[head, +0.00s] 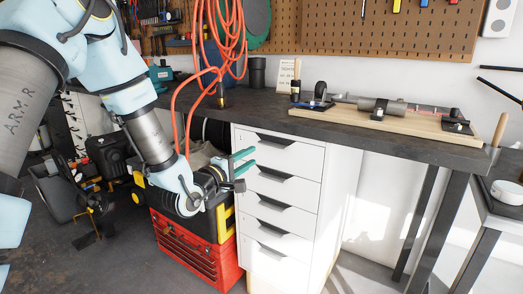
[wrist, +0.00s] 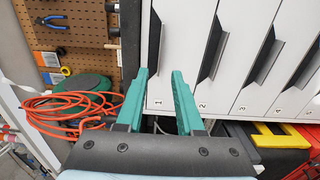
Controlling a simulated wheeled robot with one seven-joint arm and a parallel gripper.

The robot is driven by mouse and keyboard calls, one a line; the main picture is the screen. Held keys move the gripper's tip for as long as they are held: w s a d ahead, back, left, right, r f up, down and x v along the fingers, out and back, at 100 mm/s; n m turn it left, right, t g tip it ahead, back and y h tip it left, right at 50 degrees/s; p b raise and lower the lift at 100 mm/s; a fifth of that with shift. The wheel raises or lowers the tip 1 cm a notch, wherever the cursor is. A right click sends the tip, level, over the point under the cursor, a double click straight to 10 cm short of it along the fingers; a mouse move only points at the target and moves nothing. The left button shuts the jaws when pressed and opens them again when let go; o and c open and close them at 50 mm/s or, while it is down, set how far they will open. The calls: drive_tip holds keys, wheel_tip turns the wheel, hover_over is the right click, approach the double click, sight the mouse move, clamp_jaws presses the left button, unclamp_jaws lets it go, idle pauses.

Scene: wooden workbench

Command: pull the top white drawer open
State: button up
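The white drawer unit (head: 340,200) stands under the bench, its drawers shut. The top drawer (head: 300,158) has a dark handle (head: 275,140) along its upper edge. In the wrist view, turned sideways, the top drawer (wrist: 180,40) is the leftmost front, marked 1, with its dark handle (wrist: 153,42) upright. My gripper (head: 252,158) is at the left side of the drawer fronts, below the top handle. Its two teal fingers are apart and empty in the wrist view (wrist: 160,74), pointing at the handle's lower part. Contact cannot be told.
A red toolbox (head: 190,245) stands left of the drawers, below my gripper. Orange cable (head: 222,45) hangs over the bench edge near my arm. The bench top (head: 270,105) carries a wooden board (head: 400,125) with a clamp-like tool. Floor before the drawers looks clear.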

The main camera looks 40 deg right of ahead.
sight(269, 145)
drive_tip(key=p+x, duration=0.1)
drive_tip(key=x, duration=0.8)
drive_tip(key=shift+w+d, duration=0.1)
drive_tip(key=shift+d, duration=0.25)
drive_tip(key=shift+c, duration=0.3)
clamp_jaws()
idle(0.6)
